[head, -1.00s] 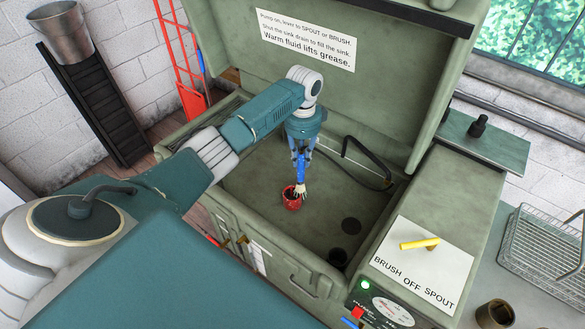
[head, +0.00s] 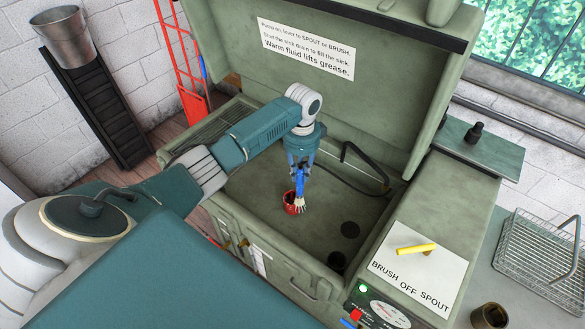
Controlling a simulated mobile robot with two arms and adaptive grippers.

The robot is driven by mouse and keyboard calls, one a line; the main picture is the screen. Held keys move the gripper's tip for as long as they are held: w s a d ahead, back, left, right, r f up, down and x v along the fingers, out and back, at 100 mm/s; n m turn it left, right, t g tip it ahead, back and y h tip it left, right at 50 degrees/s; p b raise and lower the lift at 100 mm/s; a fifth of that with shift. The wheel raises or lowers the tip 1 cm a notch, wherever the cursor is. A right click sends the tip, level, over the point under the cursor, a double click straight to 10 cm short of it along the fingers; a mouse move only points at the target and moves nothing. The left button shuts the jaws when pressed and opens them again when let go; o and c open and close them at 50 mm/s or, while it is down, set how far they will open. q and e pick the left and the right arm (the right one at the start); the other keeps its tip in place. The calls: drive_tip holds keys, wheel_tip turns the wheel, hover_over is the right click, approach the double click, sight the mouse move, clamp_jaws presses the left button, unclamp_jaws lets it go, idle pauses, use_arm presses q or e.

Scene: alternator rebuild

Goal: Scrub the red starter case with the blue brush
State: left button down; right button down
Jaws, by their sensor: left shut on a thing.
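The red starter case (head: 290,205) stands on the floor of the green wash sink (head: 262,225). My left gripper (head: 300,168) points down above it and is shut on the blue brush (head: 299,183). The brush hangs upright with its pale bristles (head: 300,204) down, at the right side of the case's opening. The bristles overlap the case in the picture; I cannot tell how firmly they touch. My right gripper is not in view.
A black hose (head: 366,166) curves inside the sink at the right. The raised lid (head: 390,100) stands behind. A yellow lever (head: 415,249) sits on the BRUSH OFF SPOUT label. A wire basket (head: 540,255) and a dark cup (head: 490,317) are at the right.

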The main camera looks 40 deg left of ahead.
use_arm(q)
drive_tip(key=shift+w, duration=0.1)
drive_tip(key=w+d+r, duration=0.2)
drive_tip(key=d+r, duration=0.3)
drive_tip(key=shift+w, duration=0.4)
drive_tip(key=shift+d, duration=0.1)
idle(0.5)
